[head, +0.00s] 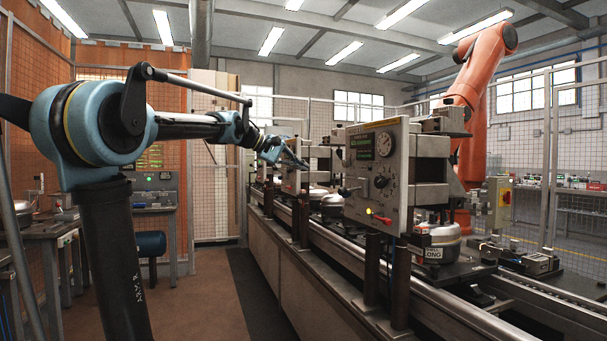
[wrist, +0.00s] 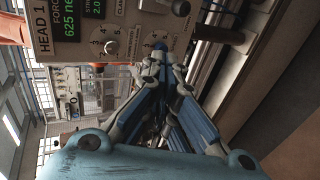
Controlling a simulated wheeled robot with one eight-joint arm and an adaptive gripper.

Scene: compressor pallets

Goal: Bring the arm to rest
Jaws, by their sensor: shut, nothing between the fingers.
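My arm stretches from the left across the head view, with its blue shoulder at the left. My gripper (head: 297,161) is at the far end of the arm, small in the head view, in front of the conveyor line's machine panels. In the wrist view my gripper (wrist: 162,48) shows large, its blue fingers drawn together at the tips and nothing held. A panel marked HEAD 1 (wrist: 90,22), with a green display and a dial, lies beyond the fingertips. I cannot tell the exact gap between the fingertips and the panel.
A grey control panel (head: 377,170) with a gauge and a red-tipped lever stands over the conveyor (head: 330,262). An orange robot arm (head: 480,70) stands behind it. A workbench (head: 40,235) is at the left. The brown floor (head: 195,300) between bench and conveyor is clear.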

